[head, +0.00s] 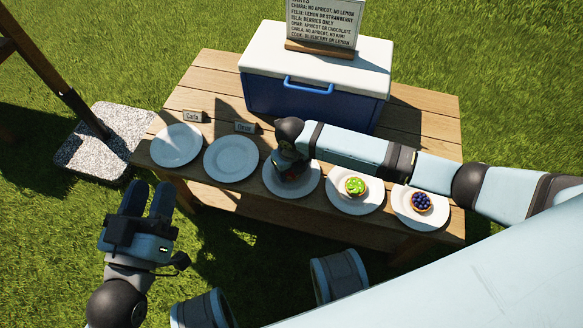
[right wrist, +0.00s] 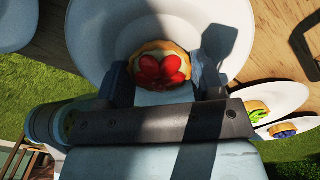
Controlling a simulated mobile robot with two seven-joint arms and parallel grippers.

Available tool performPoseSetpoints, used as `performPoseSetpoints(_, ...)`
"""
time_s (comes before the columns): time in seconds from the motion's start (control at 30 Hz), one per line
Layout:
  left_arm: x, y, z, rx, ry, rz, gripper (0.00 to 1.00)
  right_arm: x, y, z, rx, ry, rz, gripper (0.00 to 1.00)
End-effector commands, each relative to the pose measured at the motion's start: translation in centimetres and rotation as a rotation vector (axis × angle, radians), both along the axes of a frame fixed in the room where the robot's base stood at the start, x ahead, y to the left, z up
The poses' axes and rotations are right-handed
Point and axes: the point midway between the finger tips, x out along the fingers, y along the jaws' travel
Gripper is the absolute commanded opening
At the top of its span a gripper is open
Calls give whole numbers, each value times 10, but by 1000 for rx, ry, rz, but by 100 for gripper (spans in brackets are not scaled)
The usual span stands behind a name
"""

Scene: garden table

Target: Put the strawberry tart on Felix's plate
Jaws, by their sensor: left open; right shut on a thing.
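The strawberry tart (right wrist: 161,66), a pale crust with red berries, sits between the fingers of my right gripper (right wrist: 166,80) in the right wrist view. The gripper is shut on it, over the middle plate (head: 308,188). I cannot tell whether the tart touches that plate. In the head view my right gripper (head: 291,165) and its arm hide most of the tart and any name card behind that plate, so no card reading Felix shows. My left gripper (head: 148,200) is open and empty, in front of the table's left end.
Two empty plates (head: 176,145) (head: 230,158) stand at left; the leftmost card (head: 192,116) reads Carla. A kiwi tart (head: 355,186) and a blueberry tart (head: 422,202) occupy plates at right. A blue cooler (head: 310,95) with a notice (head: 325,22) stands behind.

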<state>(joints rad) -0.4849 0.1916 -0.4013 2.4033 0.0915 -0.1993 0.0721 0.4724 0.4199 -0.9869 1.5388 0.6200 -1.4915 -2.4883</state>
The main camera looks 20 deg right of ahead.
Motion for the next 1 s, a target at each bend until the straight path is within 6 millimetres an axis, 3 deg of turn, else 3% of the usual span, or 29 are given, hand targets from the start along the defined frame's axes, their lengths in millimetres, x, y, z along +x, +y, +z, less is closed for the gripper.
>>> performPoseSetpoints(0.07,0,0,0,0,1,0,43,0,0,-3,-1,1,0,38)
performPoseSetpoints(0.1,0,0,-1,1,2,1,43,0,0,-2,-1,1,0,71)
performPoseSetpoints(0.13,0,0,-1,1,2,0,43,0,0,-2,-1,1,0,72)
performPoseSetpoints(0.47,0,0,0,1,0,0,43,0,0,3,0,-1,0,72)
performPoseSetpoints(0.6,2,2,0,28,29,5,43,1,0,25,-1,-2,0,72)
performPoseSetpoints(0.7,1,9,-25,76,124,30,43,1,0,47,0,-2,1,72)
performPoseSetpoints(1.0,-4,23,-59,173,273,58,43,1,0,105,0,-1,-1,72)
